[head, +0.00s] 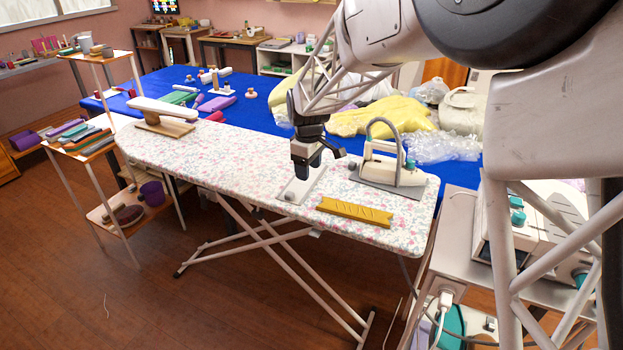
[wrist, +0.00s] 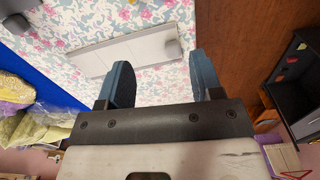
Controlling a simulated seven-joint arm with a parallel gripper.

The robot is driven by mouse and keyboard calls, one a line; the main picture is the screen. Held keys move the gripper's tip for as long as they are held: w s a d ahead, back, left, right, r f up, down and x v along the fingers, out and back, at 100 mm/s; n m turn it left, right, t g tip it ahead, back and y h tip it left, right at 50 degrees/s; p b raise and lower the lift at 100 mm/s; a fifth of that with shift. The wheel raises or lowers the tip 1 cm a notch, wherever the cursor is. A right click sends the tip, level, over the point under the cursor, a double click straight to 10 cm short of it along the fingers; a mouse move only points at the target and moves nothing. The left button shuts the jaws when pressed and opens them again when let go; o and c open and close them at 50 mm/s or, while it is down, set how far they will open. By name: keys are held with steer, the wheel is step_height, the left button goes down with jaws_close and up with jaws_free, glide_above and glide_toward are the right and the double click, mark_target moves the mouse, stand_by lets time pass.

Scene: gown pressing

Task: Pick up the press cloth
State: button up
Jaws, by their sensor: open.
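A flat, pale rectangular piece (head: 312,177), which looks like the folded press cloth, lies on the floral ironing board (head: 215,165). A small grey rounded block (head: 288,196) sits on its near end. My gripper (head: 303,174) points down just above the pale piece; its fingers partly hide it in the head view. In the wrist view the gripper (wrist: 160,72) is open, with nothing between its two blue-grey fingers. The pale piece (wrist: 120,52) lies beyond the fingertips there, with the grey block (wrist: 172,48) at its right end. I cannot tell the exact height gap.
An iron (head: 385,163) stands on a grey pad right of the gripper. A yellow notched strip (head: 355,212) lies in front. A small sleeve board (head: 165,115) stands on the board's left end. A blue table (head: 262,118) with yellow fabric (head: 385,115) is behind.

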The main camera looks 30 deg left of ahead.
steer(key=n, duration=0.1)
glide_above(293, 194)
step_height(293, 194, down, 3)
steer(key=shift+w+r, duration=0.15)
steer(key=shift+r, duration=0.05)
steer(key=shift+f, duration=1.3)
steer(key=shift+s+f, duration=0.2)
steer(key=shift+f, duration=2.4)
steer(key=c, duration=1)
steer(key=shift+r, duration=0.2)
